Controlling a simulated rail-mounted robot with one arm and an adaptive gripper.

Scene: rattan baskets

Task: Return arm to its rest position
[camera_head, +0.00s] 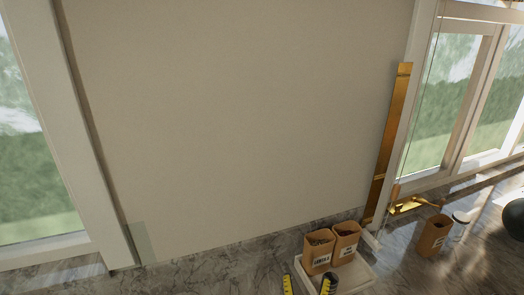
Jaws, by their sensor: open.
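I cannot make out my gripper or arm in the head view. Two yellow and black pieces show at the bottom edge, a narrow one on the left (287,285) and a dark-topped one on the right (328,285). Both are cut off by the frame, and I cannot tell what they are.
Two open brown labelled containers (319,252) (345,243) stand on a white tray (357,276) on the marble counter (215,272). Farther right are another brown container (434,235), a glass jar (460,226) and a dark round object (514,217). A gold strip (388,145) stands upright by the right window. The left counter is clear.

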